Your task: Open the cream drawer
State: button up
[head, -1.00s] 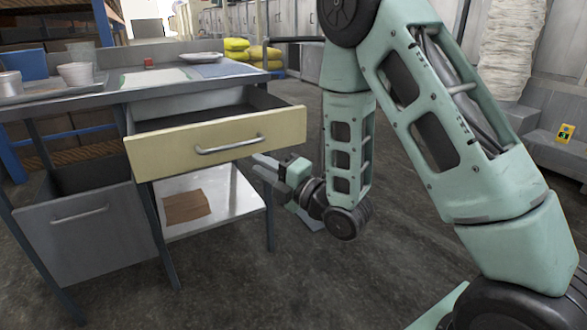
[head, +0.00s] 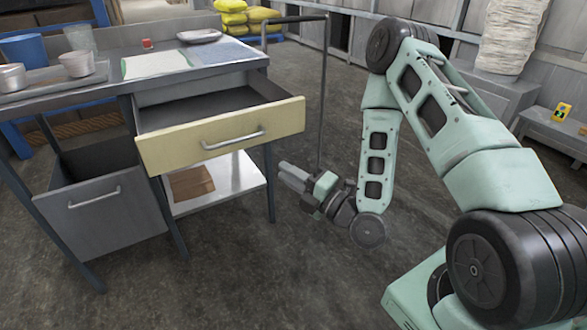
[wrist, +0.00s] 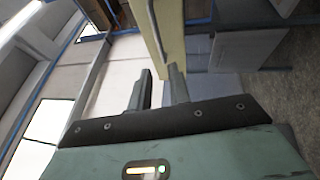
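The cream drawer (head: 180,150) is pulled out of the workbench, its front well clear of the frame and its inside showing empty. Its bar handle (head: 233,140) is free. My gripper (head: 285,171) is to the right of the drawer front and lower than it, apart from the handle. In the wrist view its two fingers (wrist: 160,88) stand apart with nothing between them. The cream front (wrist: 171,30) shows nearly edge-on ahead of the fingertips, with the handle (wrist: 154,28) along its side.
A grey lower drawer (head: 95,205) hangs open at left. A lower shelf (head: 235,178) holds a brown board (head: 192,183). The benchtop carries a tray (head: 50,83) with cups, a blue container (head: 22,47) and a plate (head: 198,36). Floor in front is clear.

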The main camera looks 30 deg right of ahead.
jog(key=shift+s+d+p, duration=0.2)
jog(key=shift+s+p, duration=0.1)
jog(key=shift+s, duration=0.2)
jog(key=w+a+f+g+y, duration=0.1)
jog(key=a+f+g, duration=0.1)
jog(key=a+g, duration=0.7)
jog(key=s+a+r+m+g+h, duration=0.2)
jog(key=s+a+m+g+h, duration=0.1)
jog(key=s+a+m+g, duration=0.15)
jog(key=s+r+m+g+h+p, duration=0.1)
jog(key=s+r+m+g+h, duration=0.15)
jog(key=s+r+m, duration=0.55)
jog(key=s+r+m+g+h, duration=0.2)
jog(key=s+r+m+h, duration=0.1)
jog(key=s, duration=0.8)
notch_tip(320, 180, up, 13)
jog(key=p, duration=1.3)
jog(key=shift+d+r+p, duration=0.15)
jog(key=shift+r+p, duration=0.05)
jog(key=shift+p, duration=0.15)
